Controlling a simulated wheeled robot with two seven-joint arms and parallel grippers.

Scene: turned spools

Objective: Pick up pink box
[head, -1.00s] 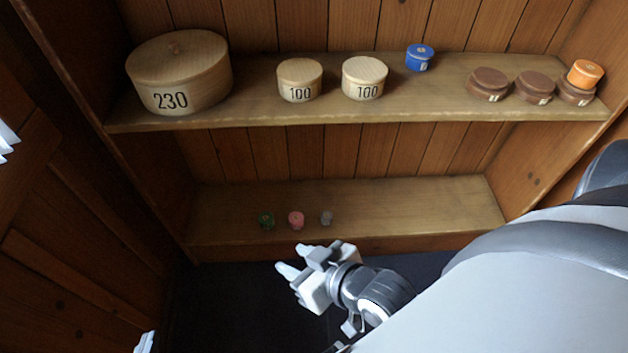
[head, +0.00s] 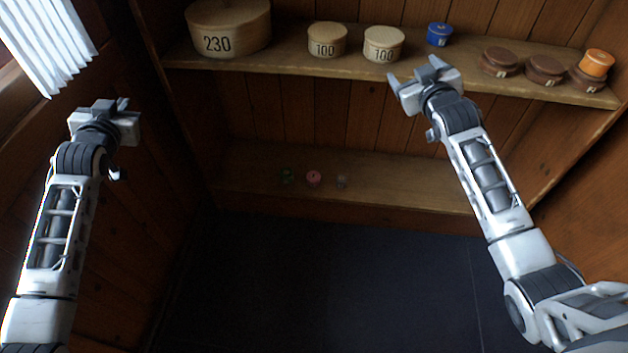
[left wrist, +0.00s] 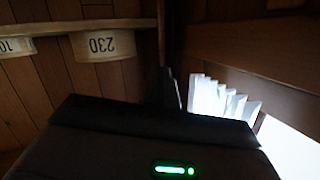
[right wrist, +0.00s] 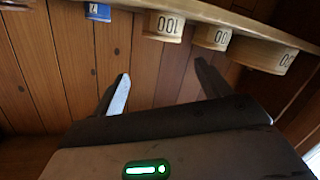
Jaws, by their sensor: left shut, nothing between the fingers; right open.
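Neither wrist view shows the pink box.
The upper shelf (head: 290,55) holds a large 230 box (head: 230,28), two 100 boxes (head: 327,40), a blue box (head: 439,34), brown boxes (head: 546,70) and an orange one (head: 597,63). White slats (head: 50,45) hang at upper left. Space before the lower shelf is clear.

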